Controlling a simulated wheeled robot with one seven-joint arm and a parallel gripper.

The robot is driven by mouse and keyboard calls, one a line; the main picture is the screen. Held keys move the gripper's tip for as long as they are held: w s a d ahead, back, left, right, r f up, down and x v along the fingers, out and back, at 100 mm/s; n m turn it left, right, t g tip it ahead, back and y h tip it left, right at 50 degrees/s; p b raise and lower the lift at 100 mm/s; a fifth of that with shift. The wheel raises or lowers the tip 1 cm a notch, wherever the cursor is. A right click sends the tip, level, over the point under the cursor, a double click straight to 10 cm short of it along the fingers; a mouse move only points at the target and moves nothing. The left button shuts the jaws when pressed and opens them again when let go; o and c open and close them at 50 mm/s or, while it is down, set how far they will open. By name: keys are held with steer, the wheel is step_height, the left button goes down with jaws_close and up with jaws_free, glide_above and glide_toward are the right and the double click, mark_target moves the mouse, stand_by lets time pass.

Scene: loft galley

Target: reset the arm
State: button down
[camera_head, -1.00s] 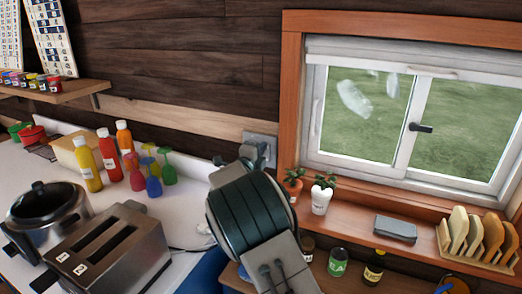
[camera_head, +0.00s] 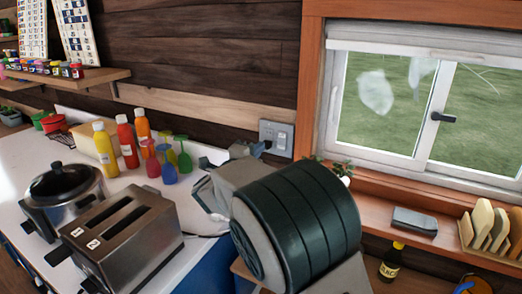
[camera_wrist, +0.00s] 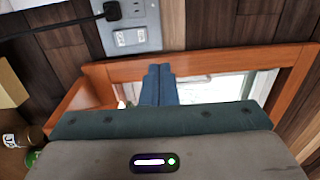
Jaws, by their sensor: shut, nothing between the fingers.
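My arm is a large dark green ribbed joint with grey links in the lower middle of the head view. It stands in front of the counter's right end and the window sill. My gripper (camera_wrist: 158,72) shows in the wrist view as two blue-grey fingers side by side, touching, with nothing between them. They point towards the orange-brown window frame (camera_wrist: 215,62). I cannot clearly make out the fingertips in the head view.
The white counter (camera_head: 28,158) holds a toaster (camera_head: 125,238), a pot (camera_head: 62,195), bottles (camera_head: 126,142) and coloured goblets (camera_head: 168,170). A wall outlet (camera_head: 276,137) is behind my arm. The sill carries a grey block (camera_head: 414,221) and a rack (camera_head: 488,235); a dark bottle (camera_head: 390,262) stands below.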

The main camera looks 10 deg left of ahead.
steer(key=s+d+n+g+y, duration=0.4)
steer(key=d+n+y, duration=0.5)
steer(key=n, duration=0.3)
steer(key=s+d+f+n+g, duration=0.3)
steer(key=s+d, duration=0.2)
steer(key=s, duration=0.5)
steer(key=s+d+f+n+g+h, duration=0.1)
steer(key=s+d+f+n+g, duration=0.2)
steer(key=s+d, duration=0.3)
steer(key=s+d+f+n+g+h, duration=0.1)
steer(key=s+d+f+n+g, duration=0.3)
steer(key=s, duration=1)
steer(key=shift+s+d+f, duration=0.15)
steer(key=shift+d+f, duration=0.55)
steer(key=shift+f, duration=0.05)
